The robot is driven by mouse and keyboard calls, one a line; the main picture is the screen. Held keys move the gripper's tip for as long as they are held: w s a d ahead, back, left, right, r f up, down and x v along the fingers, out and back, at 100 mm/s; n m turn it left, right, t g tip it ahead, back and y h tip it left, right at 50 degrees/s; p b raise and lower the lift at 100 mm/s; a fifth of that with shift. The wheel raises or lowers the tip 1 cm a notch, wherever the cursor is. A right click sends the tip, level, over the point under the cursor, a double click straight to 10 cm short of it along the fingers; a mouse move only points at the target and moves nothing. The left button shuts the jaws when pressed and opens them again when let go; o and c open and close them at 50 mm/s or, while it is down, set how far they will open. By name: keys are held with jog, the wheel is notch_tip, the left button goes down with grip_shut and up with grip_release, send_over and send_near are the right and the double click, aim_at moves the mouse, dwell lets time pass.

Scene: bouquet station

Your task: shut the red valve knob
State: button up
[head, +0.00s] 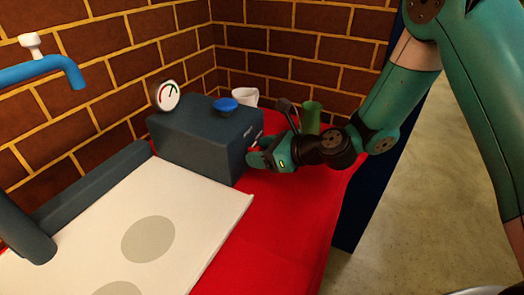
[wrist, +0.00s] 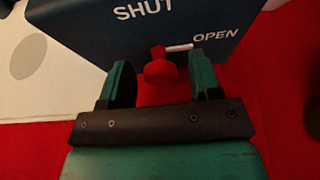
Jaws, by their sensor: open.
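The red valve knob (wrist: 158,68) is on the front face of a dark grey box (head: 195,140), which also shows in the wrist view (wrist: 100,28). A white pointer (wrist: 179,47) extends from the knob to the right, towards the word OPEN; the word SHUT is above the knob. My gripper (wrist: 159,64) is open, with one finger on each side of the knob and gaps showing between. In the head view my gripper (head: 260,158) is at the box's right-hand face and the knob cannot be made out.
A gauge (head: 167,96) and a blue knob (head: 226,104) are on top of the box. A white cup (head: 246,97) and a green cup (head: 311,117) stand behind. A white board (head: 195,215) lies left on the red tabletop (head: 285,230). The front right tabletop is clear.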

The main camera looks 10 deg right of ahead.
jog(key=c, duration=0.9)
